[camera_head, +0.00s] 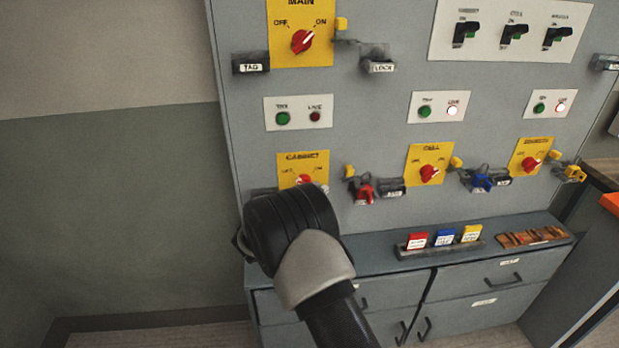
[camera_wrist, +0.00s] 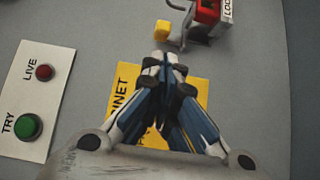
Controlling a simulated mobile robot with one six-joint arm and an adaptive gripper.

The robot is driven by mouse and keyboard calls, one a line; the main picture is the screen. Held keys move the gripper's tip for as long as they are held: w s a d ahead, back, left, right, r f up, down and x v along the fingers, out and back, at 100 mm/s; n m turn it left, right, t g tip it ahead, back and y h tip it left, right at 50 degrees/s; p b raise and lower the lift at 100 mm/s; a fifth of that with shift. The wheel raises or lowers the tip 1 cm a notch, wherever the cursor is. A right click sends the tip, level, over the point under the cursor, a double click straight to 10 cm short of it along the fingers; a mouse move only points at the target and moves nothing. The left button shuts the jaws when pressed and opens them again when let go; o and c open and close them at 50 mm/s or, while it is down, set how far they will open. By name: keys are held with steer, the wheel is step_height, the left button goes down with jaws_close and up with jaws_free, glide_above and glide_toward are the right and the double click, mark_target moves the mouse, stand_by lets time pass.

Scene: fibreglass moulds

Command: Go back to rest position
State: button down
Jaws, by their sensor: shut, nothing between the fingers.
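My gripper (camera_wrist: 172,62) shows in the wrist view with its fingertips together and nothing between them. It is in front of the yellow CABINET plate (camera_wrist: 194,78) and covers most of it. I cannot tell whether it touches the panel. In the camera_head view my wrist and forearm reach up from the bottom, and my gripper is hidden behind them. The CABINET plate (camera_head: 310,160) with its red-and-white rotary switch (camera_head: 306,180) shows just above my wrist.
The grey panel (camera_head: 385,120) carries a MAIN switch (camera_head: 302,41), further yellow switch plates and indicator lights. Red (camera_head: 365,190) and blue (camera_head: 482,180) padlocks hang near the lower switches. A ledge with coloured tags (camera_head: 444,237) juts out below. Bare wall (camera_head: 120,210) is at left.

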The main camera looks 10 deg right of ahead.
steer(key=s+d+r+m+g+y, duration=0.1)
steer(key=s+d+r+m+g, duration=0.35)
steer(key=s, duration=0.65)
steer(key=s+d+r+m+g+y, duration=0.2)
steer(key=s+d+r+g, duration=0.3)
steer(key=s+d+r, duration=0.5)
steer(key=s+a+f+m+y, duration=0.1)
steer(key=s+a+y, duration=0.4)
steer(key=s, duration=0.8)
steer(key=s+a+f+m+t+y, duration=0.1)
steer(key=s+a+y, duration=0.4)
steer(key=s, duration=0.8)
steer(key=a+f, duration=0.1)
steer(key=a, duration=0.2)
steer(key=shift+a+f, duration=0.15)
steer(key=shift+a, duration=0.15)
